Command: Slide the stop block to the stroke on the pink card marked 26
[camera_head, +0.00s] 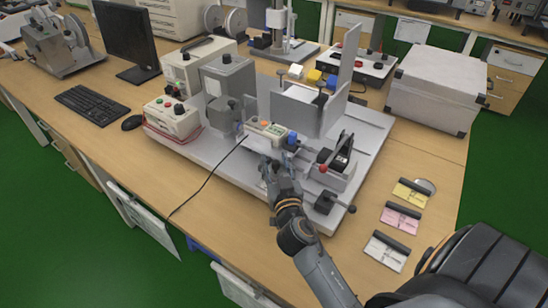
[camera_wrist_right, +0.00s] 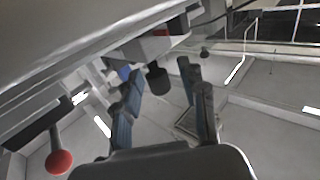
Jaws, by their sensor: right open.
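The pink card (camera_head: 400,218) lies at the right of the bench between a yellow card (camera_head: 411,193) and a white card (camera_head: 387,251). Its marks are too small to read. My right gripper (camera_head: 268,168) is at the front of the grey test machine (camera_head: 376,122), below its button panel. In the right wrist view its two fingers (camera_wrist_right: 165,75) are apart. A dark cylindrical knob (camera_wrist_right: 158,79) shows between and beyond them; I see no contact. I cannot tell for sure which part is the stop block. My left gripper is not in view.
A red-balled lever (camera_head: 323,168) stands right of my right gripper and shows in the wrist view (camera_wrist_right: 59,161). A clamp with a black handle (camera_head: 326,202) is nearer the front. A black cable (camera_head: 207,178) runs left. A grey case (camera_head: 437,88) stands behind the cards.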

